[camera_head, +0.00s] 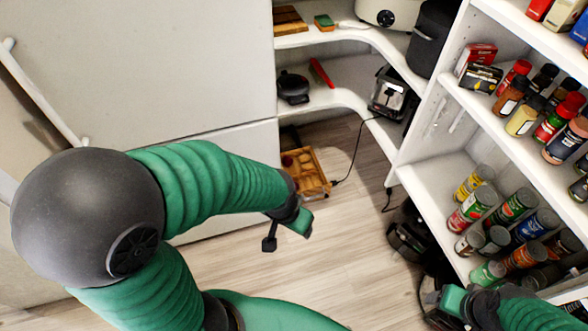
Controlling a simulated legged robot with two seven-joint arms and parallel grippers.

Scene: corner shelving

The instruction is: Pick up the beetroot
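A wooden crate (325,187) stands on the floor beside the white cabinet, below the curved shelves. It holds several brown, potato-like items. A small dark reddish round item (287,161) at its left side may be the beetroot, but it is too small to be sure. My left gripper (284,232) is in front of the crate in the picture, just below it, and holds nothing that I can see. Its wrist overlaps the crate's lower left edge.
Tall white shelving with jars (510,205) and cans fills the right side. Curved shelves hold a black pot (292,87) and a toaster (393,92). A black cable (361,150) runs down near the crate. A dark appliance (408,235) stands on the floor. The middle floor is clear.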

